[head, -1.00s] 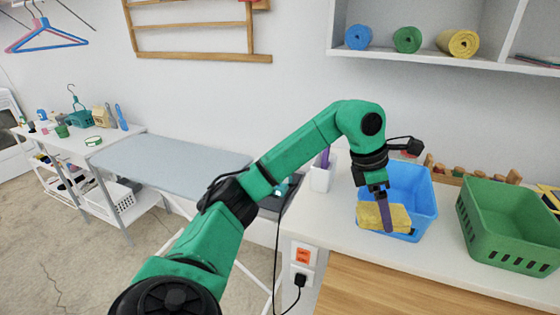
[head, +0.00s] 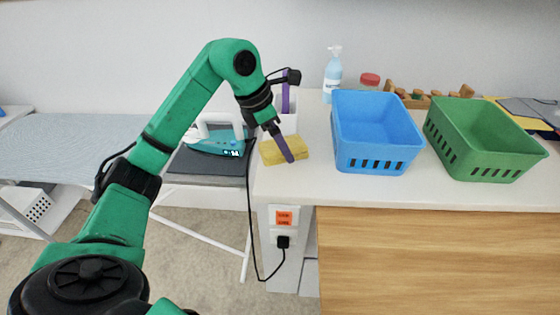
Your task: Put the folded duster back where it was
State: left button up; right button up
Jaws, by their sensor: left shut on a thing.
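The folded duster (head: 291,148) is a yellow folded cloth near the left end of the white counter. My left gripper (head: 285,148) is shut on it from above, with a purple finger showing in front of the cloth. The duster is left of the blue basket (head: 378,160) and apart from it. I cannot tell whether it touches the counter top or hangs just above it. My right gripper is not in view.
A green basket (head: 485,172) stands right of the blue one. A spray bottle (head: 333,78), a red-lidded jar (head: 370,80) and a wooden rack (head: 430,98) stand behind. An iron (head: 215,143) rests left of the counter (head: 420,195). The counter front is clear.

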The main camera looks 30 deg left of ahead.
aim_at(282, 158)
pick_arm(q)
jog(key=f, duration=0.4)
jog(key=shift+s+d+f, duration=0.1)
jog(key=shift+d+f, duration=0.1)
jog(key=shift+d, duration=0.05)
jog(key=shift+a+f, duration=0.1)
jog(key=shift+f, duration=0.15)
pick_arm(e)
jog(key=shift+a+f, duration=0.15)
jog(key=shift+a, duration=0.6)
pick_arm(q)
jog(key=shift+f, duration=0.1)
jog(key=o, duration=1.1)
jog(key=shift+c, duration=0.2)
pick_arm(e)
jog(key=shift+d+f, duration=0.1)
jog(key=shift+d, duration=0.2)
pick_arm(q)
jog(key=shift+r, duration=0.25)
jog(key=v, duration=1.1)
jog(key=shift+s+a+r, duration=0.1)
jog(key=shift+s+r, duration=0.05)
jog(key=shift+r, duration=0.2)
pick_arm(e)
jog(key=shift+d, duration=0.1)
